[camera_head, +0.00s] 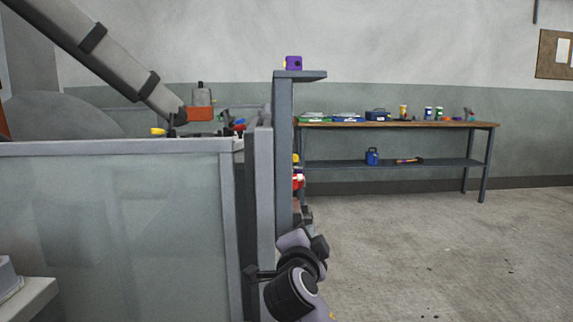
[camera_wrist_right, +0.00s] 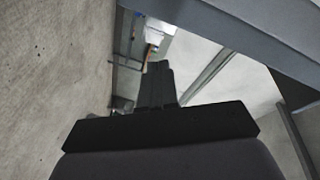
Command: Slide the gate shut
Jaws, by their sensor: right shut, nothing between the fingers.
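A low see-through panel (camera_head: 110,225) in a grey metal frame fills the left of the head view; it looks like the gate. Its right end upright stands close to another grey upright, with a dark strip between. I cannot tell how wide any opening there is. My right gripper (camera_head: 250,272) is low at these uprights, its dark fingers pointing left. In the right wrist view its fingers (camera_wrist_right: 158,72) are shut with nothing between them, beside grey bars and a pale panel. Whether they touch the frame is unclear. My left gripper is out of view.
A tall grey post (camera_head: 284,150) with a flat top carrying a purple block (camera_head: 294,63) stands just right of the panel. A workbench (camera_head: 400,124) with several containers stands along the back wall. The concrete floor (camera_head: 440,250) on the right is clear.

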